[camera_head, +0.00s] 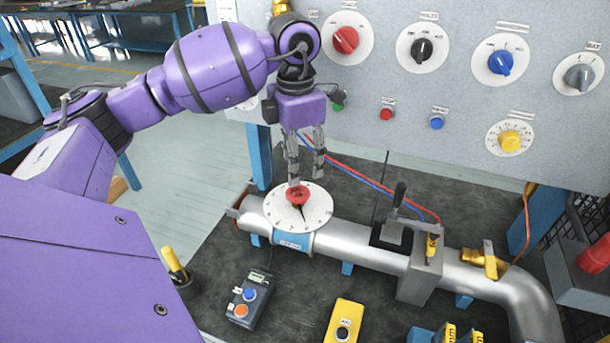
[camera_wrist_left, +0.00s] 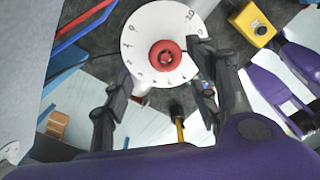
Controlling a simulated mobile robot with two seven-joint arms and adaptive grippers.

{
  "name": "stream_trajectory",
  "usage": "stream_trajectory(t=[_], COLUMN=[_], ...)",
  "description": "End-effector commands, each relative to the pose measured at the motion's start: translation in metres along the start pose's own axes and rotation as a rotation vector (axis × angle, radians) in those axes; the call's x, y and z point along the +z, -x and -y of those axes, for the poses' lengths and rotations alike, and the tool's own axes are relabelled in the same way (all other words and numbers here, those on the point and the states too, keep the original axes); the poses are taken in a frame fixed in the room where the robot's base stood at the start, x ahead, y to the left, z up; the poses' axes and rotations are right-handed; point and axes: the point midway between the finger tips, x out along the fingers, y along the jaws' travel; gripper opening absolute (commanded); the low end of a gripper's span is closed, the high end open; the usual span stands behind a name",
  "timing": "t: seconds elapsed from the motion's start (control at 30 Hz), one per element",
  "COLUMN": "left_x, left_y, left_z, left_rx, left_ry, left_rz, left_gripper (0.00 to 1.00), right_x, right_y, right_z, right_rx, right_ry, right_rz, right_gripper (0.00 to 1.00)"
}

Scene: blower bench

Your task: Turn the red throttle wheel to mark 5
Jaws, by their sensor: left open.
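The red throttle wheel (camera_head: 298,195) sits at the centre of a round white dial plate (camera_head: 312,210) on the silver pipe. In the left wrist view the wheel (camera_wrist_left: 166,55) shows from above, with numbers around the white dial (camera_wrist_left: 140,38). A dark pointer shows beside the wheel in the head view; I cannot read its mark. My left gripper (camera_head: 306,180) points down just above the wheel, its fingers apart. In the left wrist view its fingers (camera_wrist_left: 168,100) stand apart at the dial's near side, with nothing between them.
A grey panel with several knobs (camera_head: 423,49) stands behind the pipe. A lever handle (camera_head: 398,195) and a brass valve (camera_head: 485,262) are further right on the pipe. A button box (camera_head: 248,300) and a yellow box (camera_head: 343,322) lie in front.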

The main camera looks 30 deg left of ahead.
Motion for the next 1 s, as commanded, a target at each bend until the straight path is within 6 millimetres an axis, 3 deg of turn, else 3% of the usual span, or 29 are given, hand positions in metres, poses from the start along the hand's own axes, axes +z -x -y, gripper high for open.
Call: stream_trajectory(t=[0.17, 0.4, 0.77, 1.0], left_x=[-0.001, 0.0, 0.0, 0.0], left_y=[-0.03, -0.061, -0.068, -0.068], left_z=[0.001, 0.001, 0.001, 0.001], left_rx=[-0.004, -0.003, -0.002, -0.002], left_ry=[-0.001, -0.001, -0.002, -0.001], left_rz=[-0.002, 0.001, 0.001, 0.001], left_gripper=[0.54, 0.54, 0.54, 0.24], right_x=[0.025, 0.016, 0.009, 0.011], right_y=[0.007, 0.007, 0.005, 0.006], right_z=[-0.003, -0.002, 0.001, 0.001], right_rx=[0.006, 0.001, -0.004, -0.003], right_ry=[-0.002, 0.001, 0.001, -0.001], right_rz=[0.05, 0.036, 0.022, 0.026], right_gripper=[0.0, 0.0, 0.0, 0.0])
